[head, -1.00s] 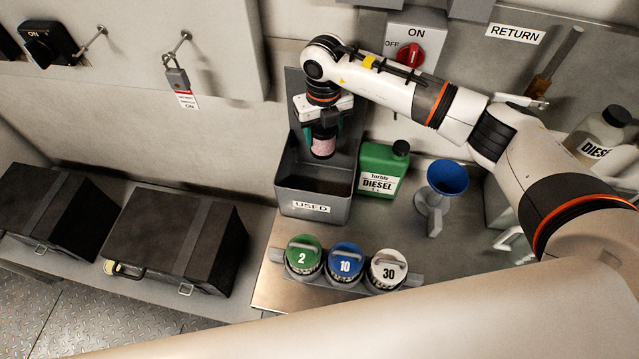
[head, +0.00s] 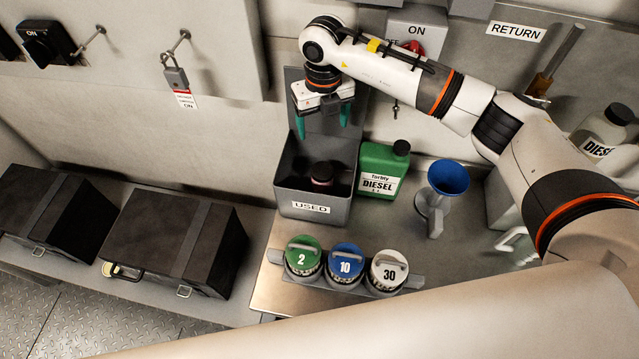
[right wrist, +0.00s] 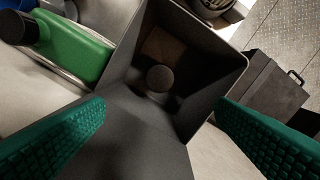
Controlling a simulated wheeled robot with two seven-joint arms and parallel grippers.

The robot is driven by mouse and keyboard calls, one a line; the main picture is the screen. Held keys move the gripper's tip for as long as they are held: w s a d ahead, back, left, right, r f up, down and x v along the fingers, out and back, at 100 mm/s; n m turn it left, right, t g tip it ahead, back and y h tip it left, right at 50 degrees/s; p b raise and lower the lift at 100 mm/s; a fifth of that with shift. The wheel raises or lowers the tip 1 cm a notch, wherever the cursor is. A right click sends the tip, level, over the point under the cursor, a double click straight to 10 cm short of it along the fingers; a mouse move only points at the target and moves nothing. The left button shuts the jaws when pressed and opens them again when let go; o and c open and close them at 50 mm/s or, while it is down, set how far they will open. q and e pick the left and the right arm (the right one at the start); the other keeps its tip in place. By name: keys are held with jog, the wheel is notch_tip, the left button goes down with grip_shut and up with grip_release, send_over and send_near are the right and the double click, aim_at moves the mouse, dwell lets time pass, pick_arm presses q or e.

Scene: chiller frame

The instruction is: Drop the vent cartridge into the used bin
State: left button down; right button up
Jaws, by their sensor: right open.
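The vent cartridge (head: 322,172), a pinkish cylinder with a dark top, is inside the grey used bin (head: 311,211). In the right wrist view the cartridge's dark round top (right wrist: 160,78) shows down in the bin (right wrist: 215,62); most of its side is hidden. My right gripper (head: 322,134) is above the bin, with its green fingers spread apart and nothing between them. In the right wrist view the two fingers stand wide at either side. My left gripper is not in view.
A green diesel jug (head: 384,171) stands right beside the bin. A blue funnel (head: 447,178) is farther right. Several lidded canisters (head: 345,265) sit in a rack in front. Black cases (head: 172,240) lie on the left ledge.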

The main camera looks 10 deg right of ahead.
notch_tip(320, 180, up, 9)
jog(key=b, duration=0.2)
jog(key=shift+f, duration=0.15)
dwell(0.3)
